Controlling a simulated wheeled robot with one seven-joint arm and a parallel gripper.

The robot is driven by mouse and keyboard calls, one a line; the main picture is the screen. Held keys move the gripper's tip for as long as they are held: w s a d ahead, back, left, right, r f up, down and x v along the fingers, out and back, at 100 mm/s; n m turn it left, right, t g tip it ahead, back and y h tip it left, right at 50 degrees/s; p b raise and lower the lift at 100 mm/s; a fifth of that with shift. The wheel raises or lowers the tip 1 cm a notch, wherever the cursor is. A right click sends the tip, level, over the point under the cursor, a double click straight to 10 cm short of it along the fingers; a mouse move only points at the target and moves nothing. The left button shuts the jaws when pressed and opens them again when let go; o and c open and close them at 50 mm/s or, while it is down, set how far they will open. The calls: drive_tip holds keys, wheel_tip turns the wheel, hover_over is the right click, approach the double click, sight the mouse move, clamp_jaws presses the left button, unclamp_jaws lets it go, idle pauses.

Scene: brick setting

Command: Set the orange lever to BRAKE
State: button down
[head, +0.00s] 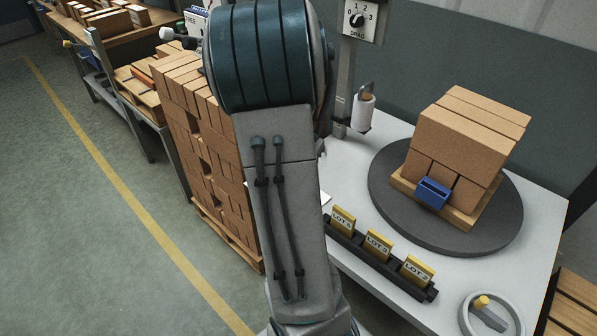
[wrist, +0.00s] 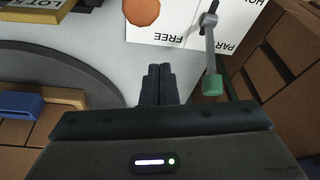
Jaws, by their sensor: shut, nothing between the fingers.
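An orange rounded knob (wrist: 142,11), which looks like the end of the orange lever, shows at the top of the wrist view. Its shaft is not visible. Beside it is a white panel (wrist: 172,14) with upside-down lettering; FREE reads clearly, the rest is cut off. No BRAKE label shows. A second lever with a green knob (wrist: 212,86) on a grey rod stands right of my gripper. My gripper (wrist: 159,70) is shut and empty, apart from both knobs, with the orange one beyond its tips. In the head view my arm hides the gripper and most of the panel (head: 197,19).
In the head view, a dark turntable (head: 390,190) bears stacked bricks and a blue holder (head: 432,193). A rack (head: 350,247) holds yellow lot cards. A brick pallet (head: 185,110) stands left of my arm. A DRAG dial (head: 358,20) is at the back. The left floor is open.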

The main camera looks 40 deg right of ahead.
drive_tip(key=s+a+r, duration=0.1)
drive_tip(key=a+r, duration=0.5)
drive_tip(key=r, duration=0.1)
drive_tip(key=shift+s+a+p, duration=0.3)
drive_tip(key=shift+s+a, duration=0.05)
drive_tip(key=shift+r, duration=0.1)
drive_tip(key=s+a+r+n+y, duration=0.1)
drive_tip(key=s+a+r+n, duration=0.1)
drive_tip(key=a, duration=0.5)
drive_tip(key=s+a+r+n+t+y+p, duration=0.1)
drive_tip(key=s+a+r+n, duration=0.1)
drive_tip(key=s+a+n, duration=0.2)
drive_tip(key=s+a+r+n+y+p, duration=0.1)
drive_tip(key=s+a+r+n, duration=0.1)
drive_tip(key=a+n, duration=0.5)
drive_tip(key=s+a, duration=0.1)
drive_tip(key=a, duration=0.3)
drive_tip(key=shift+s+a+r+n, duration=0.2)
drive_tip(key=shift+a+r+n, duration=0.2)
